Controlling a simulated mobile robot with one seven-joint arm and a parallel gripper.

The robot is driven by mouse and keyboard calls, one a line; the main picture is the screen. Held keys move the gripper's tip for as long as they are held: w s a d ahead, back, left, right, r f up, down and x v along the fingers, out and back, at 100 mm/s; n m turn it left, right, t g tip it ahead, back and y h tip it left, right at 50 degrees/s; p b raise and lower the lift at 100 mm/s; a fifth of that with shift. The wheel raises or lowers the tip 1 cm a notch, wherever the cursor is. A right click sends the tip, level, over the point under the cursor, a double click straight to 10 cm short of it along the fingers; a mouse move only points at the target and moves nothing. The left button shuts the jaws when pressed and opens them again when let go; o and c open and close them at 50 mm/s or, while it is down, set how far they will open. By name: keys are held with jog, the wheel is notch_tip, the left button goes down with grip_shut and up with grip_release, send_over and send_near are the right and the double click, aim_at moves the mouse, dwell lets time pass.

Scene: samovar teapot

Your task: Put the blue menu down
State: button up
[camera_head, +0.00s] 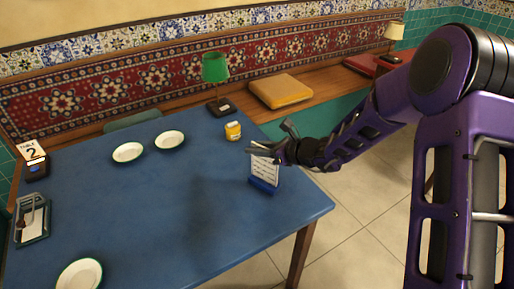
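The blue menu (264,171) is a white printed card in a blue base. It is upright at the right part of the blue table (170,215), near its right edge. My gripper (272,150) is at the top edge of the card, reaching in from the right. Its dark fingers overlap the card's top in the picture. I cannot tell whether they are closed on the card. I also cannot tell whether the blue base touches the tabletop or is slightly above it.
A yellow tin (233,131) and a green lamp (216,75) stand behind the menu. White plates (128,152) are at the left and front. A number sign (33,160) and a clipboard tray (32,220) are at the far left. The table's middle is clear.

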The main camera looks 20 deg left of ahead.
jog(key=shift+r, duration=0.15)
jog(key=shift+d+r, duration=0.15)
jog(key=shift+d, duration=0.05)
jog(key=p+v, duration=0.1)
jog(key=v, duration=1)
jog(key=shift+s+d+p, duration=0.15)
jog(key=shift+d+p, duration=0.15)
